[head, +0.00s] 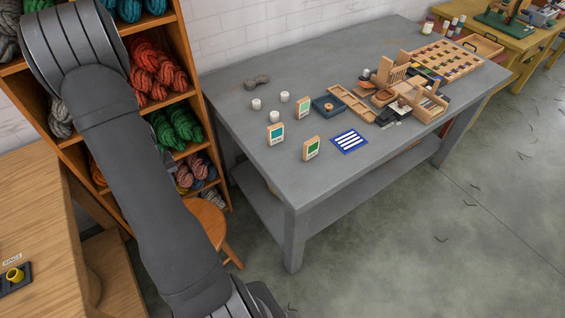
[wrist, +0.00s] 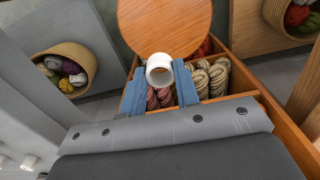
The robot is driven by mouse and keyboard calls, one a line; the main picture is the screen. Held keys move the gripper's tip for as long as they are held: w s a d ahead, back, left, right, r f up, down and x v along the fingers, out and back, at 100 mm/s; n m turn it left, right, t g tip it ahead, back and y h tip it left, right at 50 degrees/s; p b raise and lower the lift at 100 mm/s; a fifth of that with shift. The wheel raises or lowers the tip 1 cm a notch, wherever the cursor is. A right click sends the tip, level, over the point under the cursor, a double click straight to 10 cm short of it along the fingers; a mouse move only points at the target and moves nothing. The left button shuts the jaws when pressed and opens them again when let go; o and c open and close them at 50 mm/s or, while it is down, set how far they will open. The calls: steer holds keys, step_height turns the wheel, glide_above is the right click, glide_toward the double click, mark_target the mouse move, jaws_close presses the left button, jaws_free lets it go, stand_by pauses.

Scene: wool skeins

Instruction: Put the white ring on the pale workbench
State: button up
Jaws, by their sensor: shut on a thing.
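The white ring (wrist: 159,59) is held between the two blue fingers of my gripper (wrist: 160,74) in the wrist view. My gripper is shut on it, and the ring is in the air in front of a round wooden stool top (wrist: 165,24). A pale wooden workbench (head: 28,195) stands at the left edge of the head view, beside my arm. My gripper and the ring are out of the head view.
A dark tray (head: 24,286) with a yellow ring sits on the workbench by a label. A wooden shelf (head: 198,60) of wool skeins stands behind my arm. A grey table (head: 240,75) carries white cylinders, cards and wooden trays.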

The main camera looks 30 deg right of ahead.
steer(key=s+d+r+m, duration=0.2)
steer(key=s+d+m, duration=0.1)
steer(key=d, duration=0.5)
steer(key=s+d+r+m, duration=0.2)
steer(key=s+d+m, duration=0.15)
steer(key=d, duration=0.45)
steer(key=s+d+r+m, duration=0.2)
steer(key=s+d+m, duration=0.15)
steer(key=d, duration=0.45)
steer(key=s+d+r+m, duration=0.2)
steer(key=s+d+m, duration=0.1)
steer(key=s, duration=0.5)
steer(key=s+d+r+m, duration=0.2)
steer(key=s+d+m, duration=0.1)
steer(key=s+d, duration=0.3)
steer(key=s+d+r+m, duration=0.2)
steer(key=s+d, duration=0.3)
steer(key=s, duration=0.5)
steer(key=shift+d+r+m, duration=0.15)
steer(key=shift+r+m, duration=0.1)
steer(key=shift+m, duration=0.35)
steer(key=shift+s, duration=0.1)
